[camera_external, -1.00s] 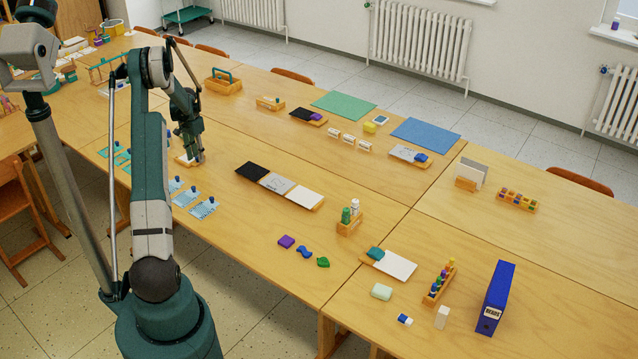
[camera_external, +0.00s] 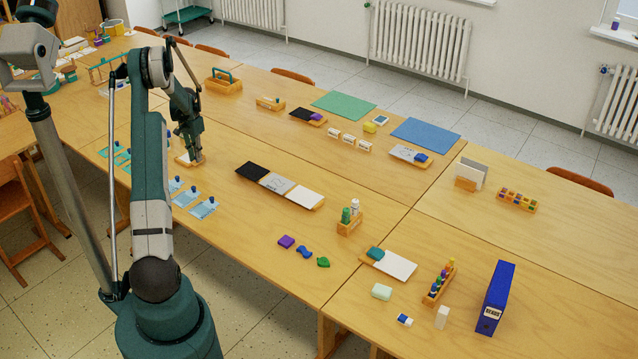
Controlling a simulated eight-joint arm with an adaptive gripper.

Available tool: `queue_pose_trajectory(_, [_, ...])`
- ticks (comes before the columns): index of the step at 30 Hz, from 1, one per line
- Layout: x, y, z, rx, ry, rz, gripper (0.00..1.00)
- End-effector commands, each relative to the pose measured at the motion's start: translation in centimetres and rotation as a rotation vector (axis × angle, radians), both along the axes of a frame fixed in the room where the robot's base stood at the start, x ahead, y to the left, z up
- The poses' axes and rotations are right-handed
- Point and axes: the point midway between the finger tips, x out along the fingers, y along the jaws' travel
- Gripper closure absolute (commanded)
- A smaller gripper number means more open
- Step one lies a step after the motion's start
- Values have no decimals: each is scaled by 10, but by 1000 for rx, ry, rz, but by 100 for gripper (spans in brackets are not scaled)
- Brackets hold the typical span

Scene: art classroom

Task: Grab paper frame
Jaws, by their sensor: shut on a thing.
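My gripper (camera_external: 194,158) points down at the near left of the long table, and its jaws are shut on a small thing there. A pale, wood-edged flat piece (camera_external: 181,160) shows beside and under the fingertips; it looks like the paper frame, but its shape is partly hidden by the gripper. I cannot tell whether it is lifted off the table.
Several blue knobbed plates (camera_external: 204,208) lie just in front of my gripper, and teal frames (camera_external: 115,151) lie to its left. A black, grey and white panel strip (camera_external: 277,184) lies to the right. Bare table lies between.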

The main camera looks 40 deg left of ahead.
Motion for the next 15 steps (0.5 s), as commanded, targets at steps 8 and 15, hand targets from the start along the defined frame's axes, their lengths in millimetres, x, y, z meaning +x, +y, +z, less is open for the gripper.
queue_pose_trajectory(8, [0,0,14,0,0,0,98])
queue_pose_trajectory(15, [0,0,47,0,0,0,98])
